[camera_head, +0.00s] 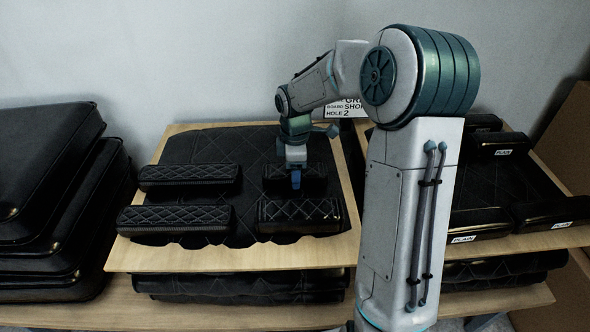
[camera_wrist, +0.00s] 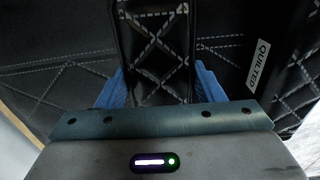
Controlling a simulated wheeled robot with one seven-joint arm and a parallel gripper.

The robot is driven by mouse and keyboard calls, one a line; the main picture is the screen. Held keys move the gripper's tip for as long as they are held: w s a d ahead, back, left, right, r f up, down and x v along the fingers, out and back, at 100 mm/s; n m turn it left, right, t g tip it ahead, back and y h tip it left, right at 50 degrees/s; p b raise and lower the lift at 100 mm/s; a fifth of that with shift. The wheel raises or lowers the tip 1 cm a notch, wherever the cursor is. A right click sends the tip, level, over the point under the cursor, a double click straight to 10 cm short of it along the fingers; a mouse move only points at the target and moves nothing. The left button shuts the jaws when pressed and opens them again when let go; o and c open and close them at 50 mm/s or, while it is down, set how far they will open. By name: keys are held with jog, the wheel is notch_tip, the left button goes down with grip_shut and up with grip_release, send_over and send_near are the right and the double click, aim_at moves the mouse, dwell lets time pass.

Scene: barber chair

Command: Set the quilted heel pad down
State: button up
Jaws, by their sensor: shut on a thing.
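My gripper (camera_head: 296,180) points down over the right half of the left wooden board. In the wrist view its blue fingers (camera_wrist: 158,88) stand on both sides of a black quilted heel pad (camera_wrist: 160,52) with white diamond stitching, and are shut on it. In the head view this pad (camera_head: 316,178) is the back right one, partly hidden by the gripper. It is low over the board's black quilted sheet; I cannot tell whether it touches it. Another quilted pad (camera_head: 300,213) lies just in front, and two more, back (camera_head: 190,175) and front (camera_head: 176,218), lie to the left.
A white QUILTED label (camera_wrist: 258,66) shows in the wrist view. Black cushions (camera_head: 45,200) are stacked at left. Pads labelled PLAIN (camera_head: 480,222) lie at right. A sign (camera_head: 345,109) stands behind.

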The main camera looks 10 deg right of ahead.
jog(key=shift+f, duration=0.1)
jog(key=o, duration=1.1)
notch_tip(320, 180, up, 11)
jog(key=p, duration=0.2)
jog(key=s+m+t, duration=0.2)
jog(key=s+m, duration=1.3)
jog(key=s, duration=0.8)
jog(key=shift+s+f+m, duration=0.15)
jog(key=shift+s+m, duration=0.25)
